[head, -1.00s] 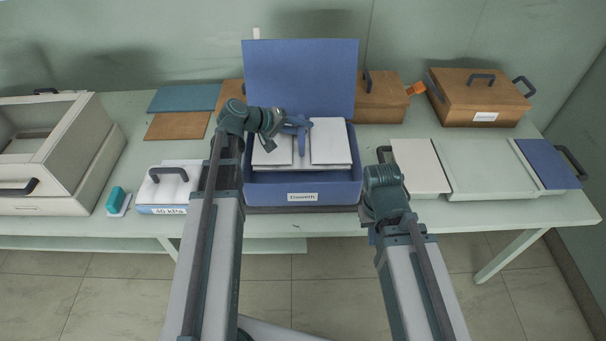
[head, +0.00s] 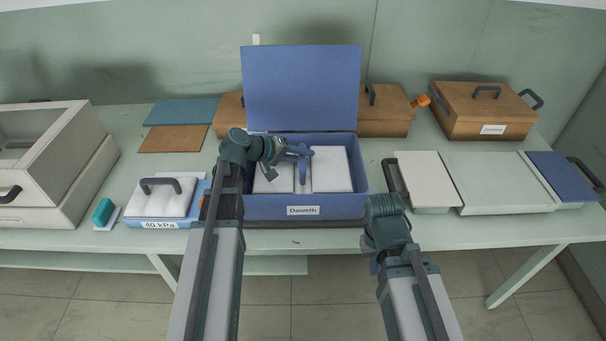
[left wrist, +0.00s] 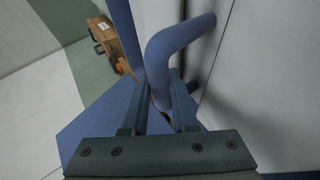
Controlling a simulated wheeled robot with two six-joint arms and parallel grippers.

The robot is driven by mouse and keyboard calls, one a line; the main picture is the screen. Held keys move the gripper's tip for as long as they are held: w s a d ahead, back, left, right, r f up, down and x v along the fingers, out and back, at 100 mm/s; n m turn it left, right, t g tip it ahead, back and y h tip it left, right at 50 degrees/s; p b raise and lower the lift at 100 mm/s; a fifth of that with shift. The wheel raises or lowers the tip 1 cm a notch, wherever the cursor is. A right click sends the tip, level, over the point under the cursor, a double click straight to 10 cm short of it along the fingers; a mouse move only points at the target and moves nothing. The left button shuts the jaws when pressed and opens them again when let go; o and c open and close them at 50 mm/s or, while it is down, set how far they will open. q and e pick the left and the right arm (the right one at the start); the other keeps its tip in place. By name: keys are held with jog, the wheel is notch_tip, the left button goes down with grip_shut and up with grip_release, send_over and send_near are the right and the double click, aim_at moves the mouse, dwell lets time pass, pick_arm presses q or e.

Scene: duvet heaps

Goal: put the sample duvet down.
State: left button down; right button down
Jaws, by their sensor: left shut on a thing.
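A blue handle (head: 303,152) stands between the halves. My left gripper (head: 283,152) reaches over the box and is shut on this handle. The left wrist view shows the blue handle (left wrist: 178,50) between the two fingers (left wrist: 160,95), with white fabric beside it. I cannot tell whether the duvet rests on the box floor. My right arm ends in front of the box at the right; its fingertips are hidden.
The blue lid (head: 302,88) stands upright behind the box. A white pad with a dark handle (head: 160,200), marked 40 kPa, and a teal block (head: 103,212) lie at left. A pale tray (head: 495,182) lies at right, and a brown case (head: 485,110) stands behind it.

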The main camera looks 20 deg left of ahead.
pick_arm(q)
notch_tip(320, 180, down, 4)
jog(key=b, duration=0.3)
jog(key=shift+b, duration=0.4)
jog(key=shift+r, duration=0.15)
jog(key=c, duration=0.7)
grip_release()
